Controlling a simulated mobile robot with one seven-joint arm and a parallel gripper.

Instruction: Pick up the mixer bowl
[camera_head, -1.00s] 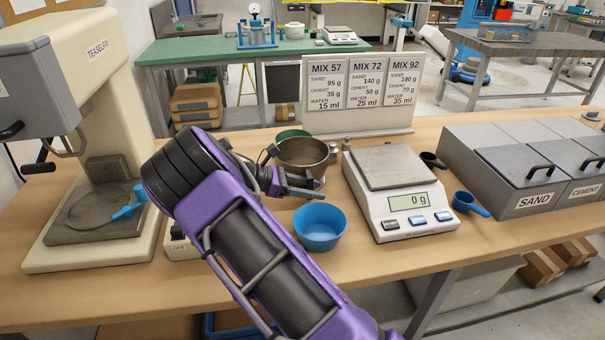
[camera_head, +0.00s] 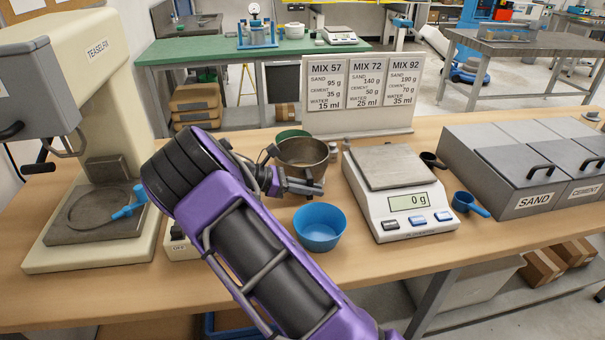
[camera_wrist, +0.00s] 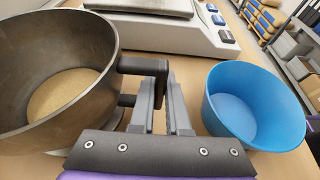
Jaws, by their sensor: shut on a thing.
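The mixer bowl (camera_head: 301,150) is a dark metal bowl near the middle of the bench, behind the blue bowl. In the wrist view the mixer bowl (camera_wrist: 85,50) fills the left side, upright, with tan grainy material inside. Its dark handle (camera_wrist: 143,65) sticks out to the right. My gripper (camera_head: 306,186) is at the near right side of the bowl. In the wrist view my gripper (camera_wrist: 162,95) has its two fingers shut on the handle. Whether the bowl touches what is below it, I cannot tell.
A blue bowl (camera_head: 320,228) stands close in front of my gripper. A scale (camera_head: 400,207) reading 0 g is to the right, with a blue scoop (camera_head: 470,205) and grey bins (camera_head: 520,180) beyond. A cream Teaselfix machine (camera_head: 100,85) stands left. A mix sign (camera_head: 361,95) is behind.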

